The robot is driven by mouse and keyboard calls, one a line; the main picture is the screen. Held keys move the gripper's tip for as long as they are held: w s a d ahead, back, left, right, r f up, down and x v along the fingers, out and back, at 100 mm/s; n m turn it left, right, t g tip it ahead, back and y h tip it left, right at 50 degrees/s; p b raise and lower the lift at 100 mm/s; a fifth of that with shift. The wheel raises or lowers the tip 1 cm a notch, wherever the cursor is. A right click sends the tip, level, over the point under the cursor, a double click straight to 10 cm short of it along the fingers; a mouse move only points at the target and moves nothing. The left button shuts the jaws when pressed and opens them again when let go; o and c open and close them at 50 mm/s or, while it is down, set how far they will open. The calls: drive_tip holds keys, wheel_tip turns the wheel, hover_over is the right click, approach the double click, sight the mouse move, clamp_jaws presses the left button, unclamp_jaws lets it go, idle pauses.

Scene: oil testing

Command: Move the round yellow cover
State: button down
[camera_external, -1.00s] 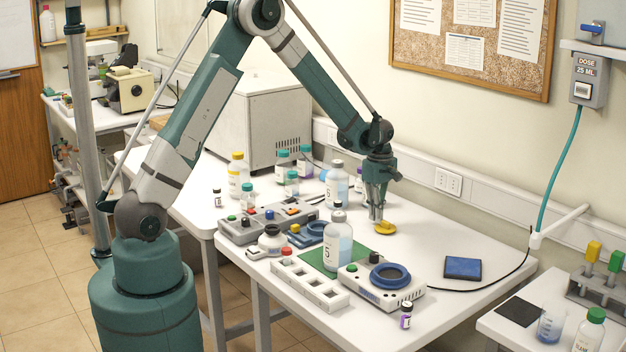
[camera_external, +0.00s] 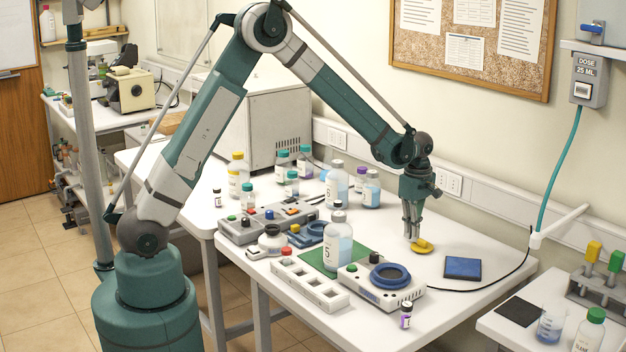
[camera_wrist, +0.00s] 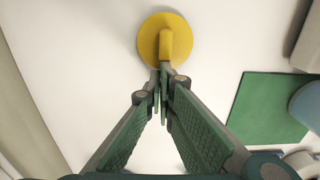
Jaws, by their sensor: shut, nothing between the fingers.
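The round yellow cover (camera_external: 424,249) lies flat on the white table, left of the dark blue square pad. In the wrist view the cover (camera_wrist: 151,40) is a disc with a raised bar-shaped handle across its top. My gripper (camera_external: 412,240) points down just left of the handle, with its fingertips low over the cover. In the wrist view my gripper (camera_wrist: 160,72) is shut, its tips together at the near end of the handle. Nothing is held between them. Whether the tips touch the handle I cannot tell.
A device with a blue ring (camera_external: 390,276) and a clear bottle (camera_external: 338,250) on a green mat (camera_external: 315,257) stand nearer. Bare table (camera_external: 455,232) lies behind the cover.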

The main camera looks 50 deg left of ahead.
drive_tip(key=shift+d, duration=0.2)
drive_tip(key=shift+a, duration=0.1)
drive_tip(key=shift+a+b, duration=0.35)
drive_tip(key=shift+a, duration=1.4)
wheel_tip(320, 180, up, 10)
drive_tip(key=shift+a+p, duration=0.15)
drive_tip(key=shift+p, duration=0.2)
